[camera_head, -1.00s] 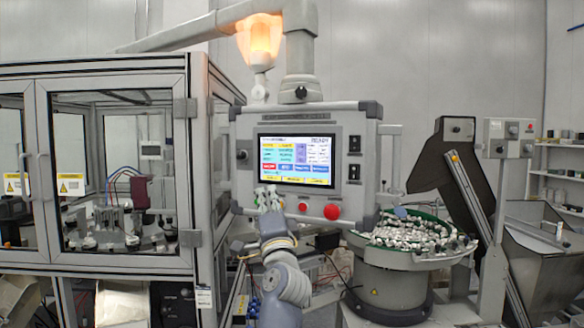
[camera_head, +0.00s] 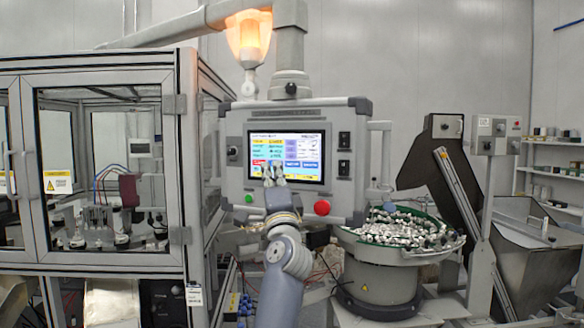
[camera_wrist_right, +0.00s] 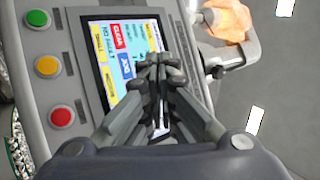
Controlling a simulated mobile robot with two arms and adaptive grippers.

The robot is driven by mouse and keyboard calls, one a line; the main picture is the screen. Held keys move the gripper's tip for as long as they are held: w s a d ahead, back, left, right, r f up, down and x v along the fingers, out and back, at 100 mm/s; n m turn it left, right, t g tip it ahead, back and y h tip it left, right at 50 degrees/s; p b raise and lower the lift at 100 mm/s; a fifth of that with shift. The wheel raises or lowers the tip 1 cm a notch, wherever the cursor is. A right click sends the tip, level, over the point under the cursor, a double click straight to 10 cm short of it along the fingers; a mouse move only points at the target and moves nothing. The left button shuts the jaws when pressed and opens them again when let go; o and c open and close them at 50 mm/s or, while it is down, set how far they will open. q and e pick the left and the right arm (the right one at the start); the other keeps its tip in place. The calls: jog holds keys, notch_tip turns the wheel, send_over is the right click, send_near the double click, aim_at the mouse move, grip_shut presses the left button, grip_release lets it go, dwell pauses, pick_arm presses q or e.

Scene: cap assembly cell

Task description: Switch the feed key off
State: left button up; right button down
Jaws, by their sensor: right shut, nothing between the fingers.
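The control panel (camera_head: 232,180) has a lit touch screen (camera_head: 289,145) with coloured keys along its lower part. My right gripper (camera_head: 274,172) is shut and empty, in front of the lower left of the screen. In the right wrist view, the closed fingertips (camera_wrist_right: 165,65) overlap the screen (camera_wrist_right: 102,75), beside a blue key (camera_wrist_right: 125,66) and a red key (camera_wrist_right: 119,36). The fingers hide part of the key row, and I cannot make out a key labelled feed. I cannot tell whether the fingertips touch the screen. My left gripper is not in view.
A green button (camera_head: 249,199) and a red button (camera_head: 322,207) sit below the screen; an amber button (camera_wrist_right: 47,66) shows in the wrist view. A glazed cabinet (camera_head: 185,150) stands left, a bowl feeder (camera_head: 385,285) right.

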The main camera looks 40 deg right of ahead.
aim_at(292, 164)
jog(key=shift+w+d+b, duration=0.1)
jog(key=shift+w+d, duration=0.4)
jog(key=shift+d, duration=0.35)
jog(key=shift+w+d+b, duration=0.15)
jog(key=shift+w+d, duration=0.35)
jog(key=shift+d, duration=0.3)
jog(key=shift+w+d+b, duration=0.1)
jog(key=shift+w+d, duration=0.4)
jog(key=shift+d, duration=0.35)
jog(key=shift+w+d, duration=0.1)
jog(key=shift+d, duration=0.05)
jog(key=shift+w+d, duration=0.1)
jog(key=shift+d, duration=0.15)
jog(key=shift+w+d, duration=0.1)
jog(key=shift+d, duration=0.05)
jog(key=shift+s+a+p, duration=0.3)
jog(key=shift+s+a, duration=0.05)
jog(key=shift+a, duration=0.3)
